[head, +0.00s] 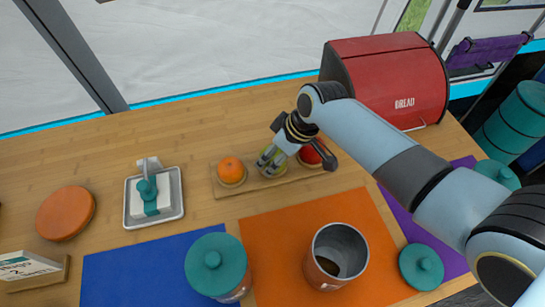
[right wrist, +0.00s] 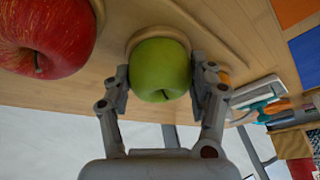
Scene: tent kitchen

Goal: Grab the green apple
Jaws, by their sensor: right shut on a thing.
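The green apple (right wrist: 160,68) sits between the two fingers of my right gripper (right wrist: 162,85) in the right wrist view, with a finger against each side. It appears to be at its round place on the wooden board (head: 235,190); I cannot tell whether it is lifted. In the head view my right gripper (head: 275,160) comes down over the middle of the board and covers most of the green apple (head: 268,171). A red apple (head: 310,155) is right of it, partly behind the gripper; it also shows large in the wrist view (right wrist: 45,35). My left gripper is not in view.
An orange (head: 231,170) sits on the board's left end. A red bread box (head: 390,80) stands behind my right arm. A metal canister (head: 336,255) and a teal-lidded jar (head: 216,264) stand in front. A butter dish (head: 154,197) is at left.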

